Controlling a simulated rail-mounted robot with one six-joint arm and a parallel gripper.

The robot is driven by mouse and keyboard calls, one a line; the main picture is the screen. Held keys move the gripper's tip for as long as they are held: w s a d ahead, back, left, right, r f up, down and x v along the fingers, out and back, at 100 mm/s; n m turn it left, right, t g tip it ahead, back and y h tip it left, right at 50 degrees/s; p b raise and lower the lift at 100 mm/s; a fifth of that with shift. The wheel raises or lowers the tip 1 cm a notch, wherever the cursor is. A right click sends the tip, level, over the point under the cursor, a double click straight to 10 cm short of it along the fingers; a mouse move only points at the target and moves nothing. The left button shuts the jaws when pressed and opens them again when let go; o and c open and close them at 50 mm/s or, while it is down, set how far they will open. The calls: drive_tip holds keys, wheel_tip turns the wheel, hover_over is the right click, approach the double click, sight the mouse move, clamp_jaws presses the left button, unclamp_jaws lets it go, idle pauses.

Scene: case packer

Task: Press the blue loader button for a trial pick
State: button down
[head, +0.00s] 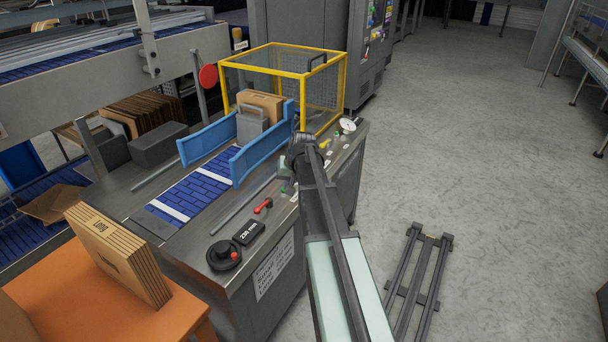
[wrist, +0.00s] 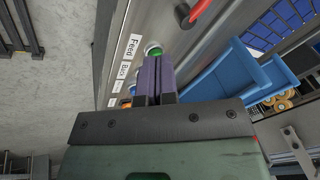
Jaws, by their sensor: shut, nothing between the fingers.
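My gripper (wrist: 152,62) is shut and empty in the wrist view, its two dark fingers side by side over a row of buttons on a grey metal panel. A green button (wrist: 154,49) shows just beyond the fingertips, beside a label reading "Feed" (wrist: 133,46). An orange button (wrist: 125,103) lies near the finger bases. In the head view my arm hides most of the panel near the gripper. Whether the fingertips touch anything, I cannot tell.
A red handle (wrist: 201,10) lies beyond the fingers, and blue guide rails (wrist: 235,75) stand to the right. In the head view, a yellow-framed guard (head: 306,50) stands behind the arm. A black knob unit (head: 223,254) is at the front. Open floor (head: 470,150) lies right.

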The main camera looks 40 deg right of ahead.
drive_tip(key=w+d+r+m+t, duration=0.1)
drive_tip(key=w+d+t, duration=0.1)
drive_tip(key=w+d, duration=0.5)
drive_tip(key=w+d+r+m+t+h+b, duration=0.1)
drive_tip(key=w+d+m+t, duration=0.1)
drive_tip(key=w+d, duration=0.6)
drive_tip(key=d+t, duration=0.1)
drive_tip(key=d, duration=0.2)
drive_tip(key=shift+r+t, duration=0.2)
drive_tip(key=shift+t, duration=0.1)
wheel_tip(320, 180, down, 9)
drive_tip(key=b, duration=0.9)
drive_tip(key=shift+r, duration=0.1)
drive_tip(key=shift+f+b, duration=0.4)
drive_tip(key=shift+b, duration=0.1)
